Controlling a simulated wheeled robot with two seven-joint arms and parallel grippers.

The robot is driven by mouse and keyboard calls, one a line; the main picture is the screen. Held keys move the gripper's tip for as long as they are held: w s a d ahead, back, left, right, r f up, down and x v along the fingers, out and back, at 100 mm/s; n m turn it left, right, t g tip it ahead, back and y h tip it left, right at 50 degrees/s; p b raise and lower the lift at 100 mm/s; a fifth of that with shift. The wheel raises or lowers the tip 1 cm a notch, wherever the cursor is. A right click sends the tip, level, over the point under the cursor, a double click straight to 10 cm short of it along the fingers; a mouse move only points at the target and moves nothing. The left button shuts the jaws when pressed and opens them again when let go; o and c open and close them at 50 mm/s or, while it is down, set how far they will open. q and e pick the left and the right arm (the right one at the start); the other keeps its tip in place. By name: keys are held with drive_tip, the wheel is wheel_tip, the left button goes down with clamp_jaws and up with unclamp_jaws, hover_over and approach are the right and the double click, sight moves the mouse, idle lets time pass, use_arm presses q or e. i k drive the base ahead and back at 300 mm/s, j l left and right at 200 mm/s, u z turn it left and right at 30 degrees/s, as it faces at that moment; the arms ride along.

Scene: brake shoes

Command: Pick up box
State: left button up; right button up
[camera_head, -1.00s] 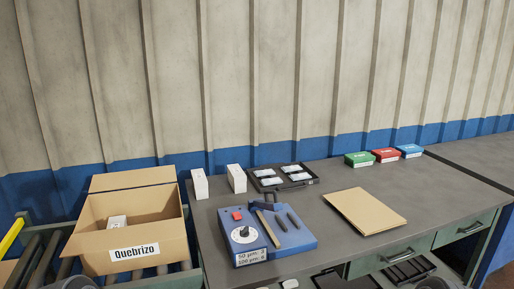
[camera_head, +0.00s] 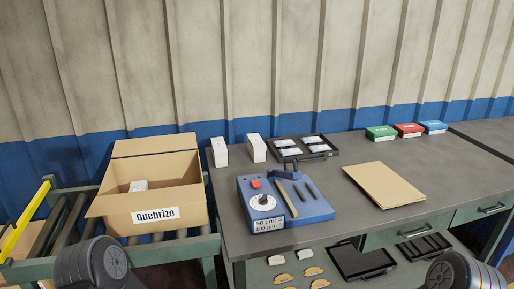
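An open cardboard box (camera_head: 155,194) labelled "Quebrizo" stands on the roller conveyor at the left, with a small white box (camera_head: 138,186) inside. Two upright white boxes (camera_head: 219,153) (camera_head: 257,148) stand at the back left of the grey table. Green (camera_head: 380,133), red (camera_head: 408,130) and blue (camera_head: 434,127) boxes stand in a row at the back right. A flat brown cardboard piece (camera_head: 384,184) lies on the table. Dark rounded parts of my arms show at the bottom left and bottom right corners. Both my grippers are out of view.
A blue device (camera_head: 286,206) with a dial and red button stands at the table's front left. A black tray (camera_head: 304,148) with several white-topped packs lies behind it. Below the table edge are a black tray (camera_head: 362,261) and several tan curved pieces (camera_head: 285,278). A yellow bar (camera_head: 24,220) borders the conveyor.

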sight(257, 149)
drive_tip(key=i+l+z, duration=0.5)
drive_tip(key=i, duration=0.35)
drive_tip(key=i+l+z, duration=0.2)
drive_tip(key=i, duration=0.2)
